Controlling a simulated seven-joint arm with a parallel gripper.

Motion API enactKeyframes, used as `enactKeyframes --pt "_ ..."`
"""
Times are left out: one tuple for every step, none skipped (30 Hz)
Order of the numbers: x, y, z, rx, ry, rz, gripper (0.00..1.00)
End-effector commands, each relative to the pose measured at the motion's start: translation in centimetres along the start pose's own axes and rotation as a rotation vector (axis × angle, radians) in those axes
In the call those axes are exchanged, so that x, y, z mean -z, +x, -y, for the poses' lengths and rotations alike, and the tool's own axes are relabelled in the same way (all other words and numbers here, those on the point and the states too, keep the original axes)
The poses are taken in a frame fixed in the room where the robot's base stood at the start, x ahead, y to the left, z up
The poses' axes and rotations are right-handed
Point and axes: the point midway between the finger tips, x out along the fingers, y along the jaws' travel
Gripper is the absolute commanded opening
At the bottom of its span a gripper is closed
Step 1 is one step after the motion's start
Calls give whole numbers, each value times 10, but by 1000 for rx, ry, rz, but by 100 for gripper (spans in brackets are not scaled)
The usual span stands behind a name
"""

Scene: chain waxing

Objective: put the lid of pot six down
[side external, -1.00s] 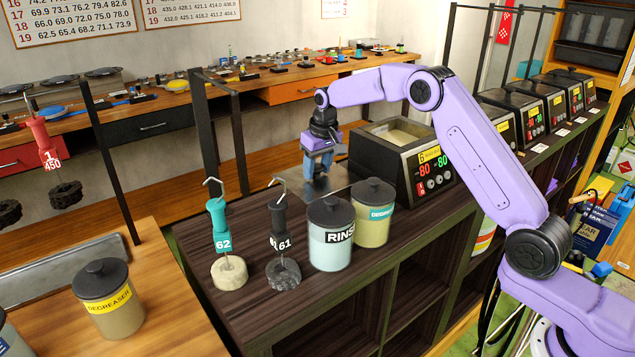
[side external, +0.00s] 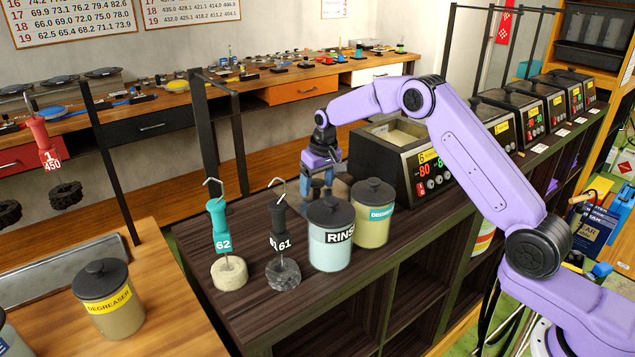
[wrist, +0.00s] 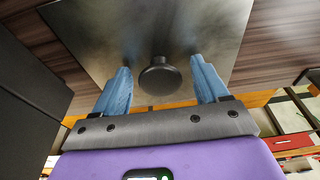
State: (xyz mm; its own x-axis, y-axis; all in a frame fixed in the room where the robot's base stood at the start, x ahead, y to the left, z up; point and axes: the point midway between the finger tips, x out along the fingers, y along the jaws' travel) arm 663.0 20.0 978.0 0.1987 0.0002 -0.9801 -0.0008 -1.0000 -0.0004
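The lid, a dark grey metal square plate with a round black knob, fills the upper middle of the wrist view (wrist: 205,35). My gripper (wrist: 160,75) has its two blue fingers on either side of the knob, with gaps visible to both sides. In the side view my gripper (side external: 318,190) is low over the shelf, just behind the rinse jar. The lid is hard to make out there, largely hidden behind jars and fingers. Pot six (side external: 392,165), a black box with a yellow 6 label and lit 80 displays, stands uncovered, with pale wax inside.
The rinse jar (side external: 331,235) and a degreaser jar (side external: 372,212) stand close in front of my gripper. Hooked weights tagged 62 (side external: 221,235) and 61 (side external: 282,245) stand left of them. A black post (side external: 205,140) rises behind. More pots line the shelf to the right.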

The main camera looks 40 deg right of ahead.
Motion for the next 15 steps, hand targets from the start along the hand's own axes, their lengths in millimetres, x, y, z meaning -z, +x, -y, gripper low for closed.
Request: enactKeyframes --pt "0 0 0 0 0 0 73" --pt "0 0 0 0 0 0 73" --pt "0 0 0 0 0 0 73" --pt "0 -1 0 0 0 0 73" --pt "0 -2 0 0 0 -1 73" --pt "1 -4 0 0 0 -1 73" --pt "1 -6 0 0 0 -1 73" --pt "1 -9 0 0 0 -2 73" --pt "2 -14 0 0 0 -3 73" --pt "2 -18 0 0 0 -4 73" --pt "2 -23 0 0 0 -3 73" --pt "2 -30 0 0 0 -4 73" --pt "2 -36 0 0 0 -5 73" --pt "1 -42 0 0 0 -4 73" --pt "2 -51 0 0 0 -5 73"
